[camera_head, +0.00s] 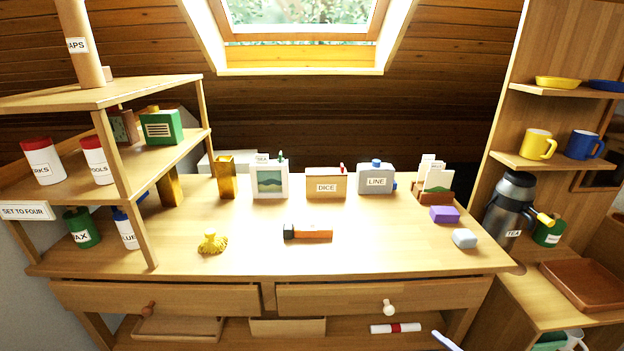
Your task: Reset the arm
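Neither of my grippers shows in the head view, and no arm of mine can be made out over the desk. The wooden desk (370,255) spans the middle of the view. A box marked DICE (326,184) and a grey box marked LINE (376,180) stand along the back.
A wooden shelf (75,185) with labelled jars stands at the left. At the right are a flask marked TEA (510,208), a yellow mug (537,145), a blue mug (583,145) and a brown tray (585,285). The desk's front middle is clear. Both drawers (330,297) look shut.

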